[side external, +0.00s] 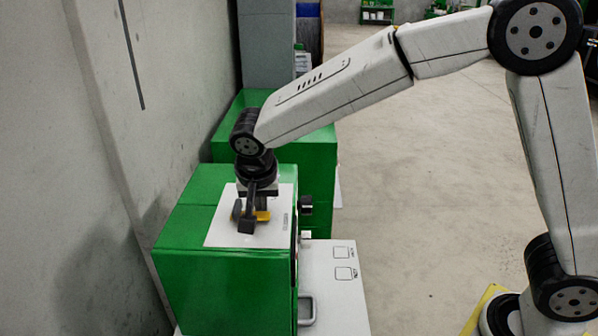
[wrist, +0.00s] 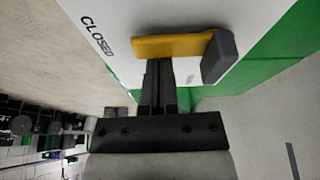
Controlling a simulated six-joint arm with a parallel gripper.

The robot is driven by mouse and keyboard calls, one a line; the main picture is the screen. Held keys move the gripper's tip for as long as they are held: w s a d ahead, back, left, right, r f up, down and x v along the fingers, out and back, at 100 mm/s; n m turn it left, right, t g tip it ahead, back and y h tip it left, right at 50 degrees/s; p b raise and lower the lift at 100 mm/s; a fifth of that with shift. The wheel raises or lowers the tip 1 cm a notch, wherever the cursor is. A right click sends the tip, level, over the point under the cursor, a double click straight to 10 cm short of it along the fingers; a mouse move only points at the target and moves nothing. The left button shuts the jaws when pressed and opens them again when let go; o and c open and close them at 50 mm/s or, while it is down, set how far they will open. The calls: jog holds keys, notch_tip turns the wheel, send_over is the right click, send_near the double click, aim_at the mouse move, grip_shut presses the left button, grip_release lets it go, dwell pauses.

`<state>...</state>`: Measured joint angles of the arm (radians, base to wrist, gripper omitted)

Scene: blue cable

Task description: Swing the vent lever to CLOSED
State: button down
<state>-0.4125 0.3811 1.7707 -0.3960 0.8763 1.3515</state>
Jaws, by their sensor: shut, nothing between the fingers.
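The vent lever is a yellow bar (wrist: 180,45) with a dark grey block handle (wrist: 218,57) at its right end in the wrist view. It lies over a white panel; the yellow bar also shows in the side view (side external: 263,215). The word CLOSED (wrist: 96,35) is printed on the panel, off the bar's left end in the wrist view. My gripper (wrist: 159,64) is shut and empty. Its fingertips are right beside the bar's long edge, left of the handle; I cannot tell whether they touch it. In the side view my gripper (side external: 258,202) points down over the panel.
The white panel (side external: 222,232) lies on top of a green cabinet (side external: 222,277). A concrete wall (side external: 125,190) stands close on the left. Another green box (side external: 322,150) is behind. Open floor lies to the right.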

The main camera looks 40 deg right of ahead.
jog(key=shift+w+d, duration=0.1)
jog(key=shift+w+d, duration=1.35)
jog(key=v, duration=1)
jog(key=shift+a, duration=0.15)
jog(key=shift+w, duration=0.1)
jog(key=s+d+f+n+y, duration=0.1)
jog(key=s+d+f+n, duration=0.3)
jog(key=s+d+f, duration=0.2)
jog(key=s+d+f+n+y, duration=0.1)
jog(key=s+d+f+n, duration=0.3)
jog(key=s+d+f, duration=0.3)
jog(key=s+f, duration=0.4)
jog(key=shift+s+d+f, duration=0.15)
jog(key=shift+s+d, duration=0.2)
jog(key=shift+s, duration=0.05)
